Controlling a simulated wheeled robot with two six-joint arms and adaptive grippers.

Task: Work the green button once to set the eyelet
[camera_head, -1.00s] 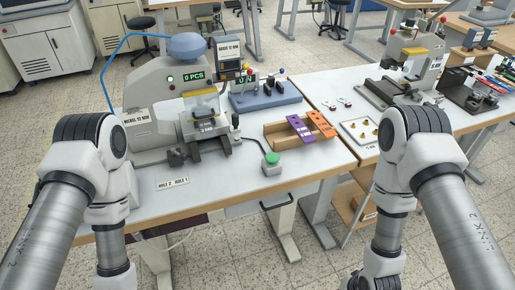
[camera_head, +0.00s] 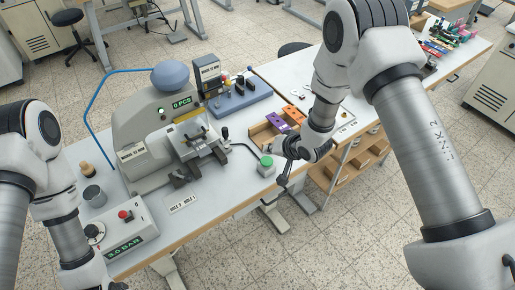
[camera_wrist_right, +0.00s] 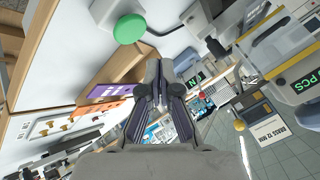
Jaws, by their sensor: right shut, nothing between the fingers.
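The green button (camera_head: 266,162) is a round dome on a pale box at the front edge of the table. It also shows at the top of the right wrist view (camera_wrist_right: 129,29). My right gripper (camera_head: 284,180) hangs just right of the button in the head view, its fingers shut and empty. In the right wrist view the shut fingers (camera_wrist_right: 160,66) are apart from the button, which lies up and left of them. The eyelet press (camera_head: 144,112) stands behind and left, its display reading 0 PCS.
A wooden tray (camera_head: 258,134) with purple (camera_head: 279,118) and orange pieces sits behind the button, close to my right wrist. A control box (camera_head: 127,233) with a red button stands at the front left. A black cable runs to the green button's box.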

